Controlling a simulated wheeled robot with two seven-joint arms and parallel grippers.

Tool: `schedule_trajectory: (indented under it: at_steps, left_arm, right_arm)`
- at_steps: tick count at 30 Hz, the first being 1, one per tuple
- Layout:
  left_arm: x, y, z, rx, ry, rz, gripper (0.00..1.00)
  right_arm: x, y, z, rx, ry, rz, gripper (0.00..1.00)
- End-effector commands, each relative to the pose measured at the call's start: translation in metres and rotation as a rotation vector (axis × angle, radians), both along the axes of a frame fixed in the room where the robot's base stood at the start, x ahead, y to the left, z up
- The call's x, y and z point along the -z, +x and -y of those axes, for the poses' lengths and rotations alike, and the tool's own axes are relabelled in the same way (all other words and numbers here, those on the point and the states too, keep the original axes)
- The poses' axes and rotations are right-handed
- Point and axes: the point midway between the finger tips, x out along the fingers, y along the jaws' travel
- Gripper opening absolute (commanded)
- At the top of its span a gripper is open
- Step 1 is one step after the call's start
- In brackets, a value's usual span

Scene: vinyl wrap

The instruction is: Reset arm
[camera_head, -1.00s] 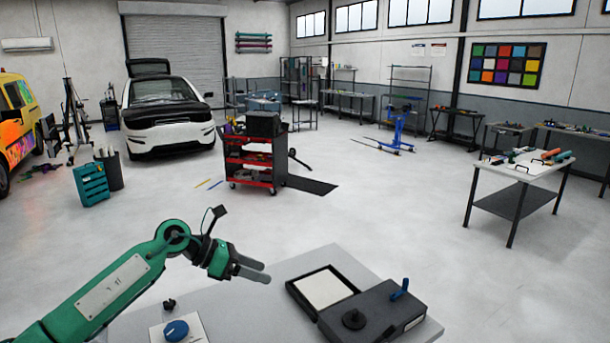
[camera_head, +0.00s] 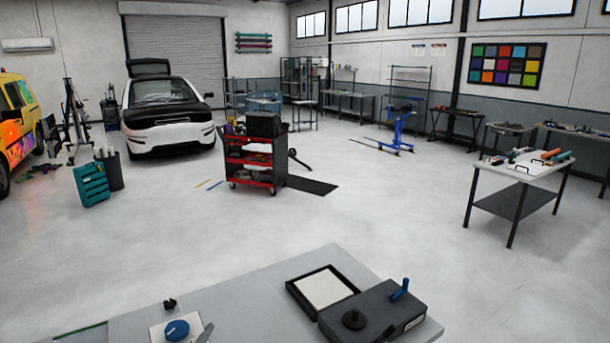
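My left arm no longer reaches over the worktable (camera_head: 240,290). A small grey sliver at the bottom edge, beside the blue knob (camera_head: 177,329), may be a tip of my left gripper (camera_head: 206,333); whether its fingers are open or shut does not show. My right gripper and arm are not in view. The blue knob sits on a white plate at the table's front left. A dark box device (camera_head: 372,314) with a black knob and blue lever is at the right, next to a black-framed tray (camera_head: 322,288).
A small black item (camera_head: 169,305) stands behind the blue knob. The middle of the worktable is bare. Beyond it is open floor, with a red tool cart (camera_head: 254,160), a white car (camera_head: 168,115) and a side table (camera_head: 518,170) well away.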

Motion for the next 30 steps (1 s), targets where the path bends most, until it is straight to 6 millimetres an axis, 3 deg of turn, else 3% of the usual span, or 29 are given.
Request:
schedule_trajectory:
  at_steps: [3,9,15,21,23,30]
  left_arm:
    - [0.053,-0.049,-0.024,-0.125,-0.159,-0.261,0.57]
    - [0.118,-0.142,-0.045,-0.301,-0.355,-0.653,0.57]
    - [0.146,-0.215,-0.051,-0.408,-0.456,-0.913,0.57]
    - [0.158,-0.276,-0.052,-0.490,-0.519,-1.113,0.57]
    - [0.160,-0.294,-0.052,-0.511,-0.535,-1.169,0.57]
    - [0.237,-0.278,-0.050,-0.517,-0.527,-1.190,0.57]
  right_arm:
    - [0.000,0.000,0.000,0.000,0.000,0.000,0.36]
    - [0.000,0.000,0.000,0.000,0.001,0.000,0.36]
    - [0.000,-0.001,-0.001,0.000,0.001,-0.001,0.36]
    - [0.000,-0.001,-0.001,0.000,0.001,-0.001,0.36]
    - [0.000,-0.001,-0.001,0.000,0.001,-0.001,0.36]
    - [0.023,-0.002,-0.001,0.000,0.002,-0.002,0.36]
